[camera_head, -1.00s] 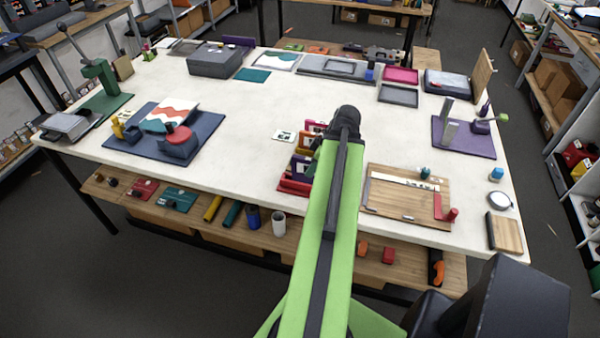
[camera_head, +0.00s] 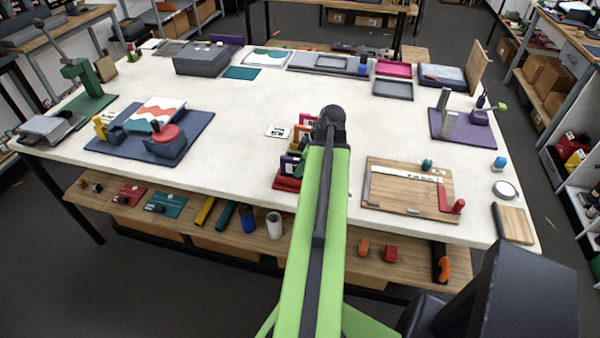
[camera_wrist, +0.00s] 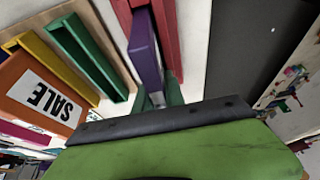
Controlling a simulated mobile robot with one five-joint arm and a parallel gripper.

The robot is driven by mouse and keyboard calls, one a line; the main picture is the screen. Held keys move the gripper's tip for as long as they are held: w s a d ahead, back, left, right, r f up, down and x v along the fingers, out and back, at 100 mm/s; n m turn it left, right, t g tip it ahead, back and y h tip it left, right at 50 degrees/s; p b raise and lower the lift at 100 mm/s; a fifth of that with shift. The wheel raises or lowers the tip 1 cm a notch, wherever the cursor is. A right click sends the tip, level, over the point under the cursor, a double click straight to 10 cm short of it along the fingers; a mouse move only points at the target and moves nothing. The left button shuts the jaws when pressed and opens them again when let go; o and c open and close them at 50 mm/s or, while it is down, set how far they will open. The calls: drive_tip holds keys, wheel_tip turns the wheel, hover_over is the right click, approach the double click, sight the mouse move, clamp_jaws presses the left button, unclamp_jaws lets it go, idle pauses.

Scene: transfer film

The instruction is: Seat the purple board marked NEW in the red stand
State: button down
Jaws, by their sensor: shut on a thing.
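In the wrist view, my gripper (camera_wrist: 158,98) is shut on the purple board (camera_wrist: 145,50), which shows edge-on. The red stand (camera_wrist: 168,25) has rails showing on both sides of the board. I cannot tell whether the board is down in the slot or just above it. In the head view, the purple board (camera_head: 290,164) is upright at the red stand (camera_head: 287,183), left of my arm. My gripper's fingers are hidden behind the arm there. The NEW marking is not readable.
An orange board marked SALE (camera_wrist: 40,92) stands close by, with a yellow stand (camera_wrist: 45,65) and a green stand (camera_wrist: 92,55) beside it. A wooden board (camera_head: 405,205) lies right of my arm.

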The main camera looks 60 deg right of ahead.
drive_tip(key=shift+w+a+r, duration=0.1)
drive_tip(key=c, duration=1.4)
unclamp_jaws()
drive_tip(key=p+v, duration=1.1)
drive_tip(key=v, duration=0.1)
drive_tip(key=shift+w+r+p, duration=0.1)
drive_tip(key=shift+r+p, duration=0.05)
drive_tip(key=shift+p, duration=0.15)
